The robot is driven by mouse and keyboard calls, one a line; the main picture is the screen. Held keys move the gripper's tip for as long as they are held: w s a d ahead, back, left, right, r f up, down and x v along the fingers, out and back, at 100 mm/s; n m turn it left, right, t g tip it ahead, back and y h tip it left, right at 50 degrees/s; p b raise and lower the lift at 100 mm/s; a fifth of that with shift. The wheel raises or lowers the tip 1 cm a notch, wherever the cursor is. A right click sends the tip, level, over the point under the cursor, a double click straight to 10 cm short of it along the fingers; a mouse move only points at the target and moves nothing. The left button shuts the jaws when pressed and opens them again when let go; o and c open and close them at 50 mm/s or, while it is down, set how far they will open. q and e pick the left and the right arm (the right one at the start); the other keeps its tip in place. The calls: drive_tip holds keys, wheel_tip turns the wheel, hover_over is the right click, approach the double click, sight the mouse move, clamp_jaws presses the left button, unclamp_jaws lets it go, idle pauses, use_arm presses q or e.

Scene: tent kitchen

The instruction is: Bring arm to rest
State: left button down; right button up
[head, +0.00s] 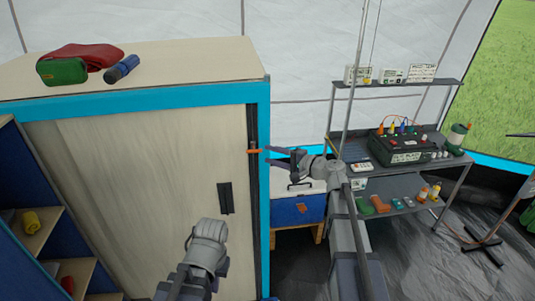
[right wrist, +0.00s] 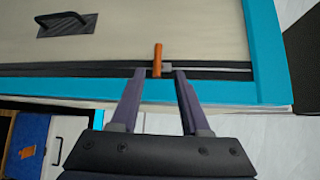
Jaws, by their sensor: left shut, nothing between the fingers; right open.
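My right gripper (head: 272,157) is open at the right edge of the cabinet, beside a small orange latch handle (head: 254,151). In the right wrist view its two fingers (right wrist: 160,75) are spread, and the orange handle (right wrist: 157,58) stands just beyond and between their tips. I cannot tell whether they touch it. My left gripper (head: 188,241) is low in front of the cabinet door (head: 120,170). It is shut and empty, mostly hidden by its own wrist.
The cabinet has a blue frame and a black door handle (head: 225,198). A red bag (head: 85,56), green case (head: 62,71) and blue flashlight (head: 122,69) lie on top. Open shelves (head: 40,232) stand at left. A blue box (head: 298,211) and metal rack (head: 400,185) stand at right.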

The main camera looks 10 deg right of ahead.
drive_tip(key=s+a+f+n+g+h+b, duration=0.2)
drive_tip(key=s+a+f+n+g+h, duration=0.2)
drive_tip(key=s+a+f+n+g, duration=0.85)
drive_tip(key=s+d+f+n+h+b, duration=0.1)
drive_tip(key=s+f+h, duration=0.3)
drive_tip(key=s, duration=0.5)
drive_tip(key=s+d+f+n+h+b, duration=0.1)
drive_tip(key=s+f+h, duration=0.3)
drive_tip(key=s, duration=0.5)
wheel_tip(320, 180, down, 2)
drive_tip(key=shift+s+f+h, duration=0.2)
drive_tip(key=shift+s+h, duration=0.05)
drive_tip(key=shift+h, duration=0.05)
drive_tip(key=shift+a, duration=0.1)
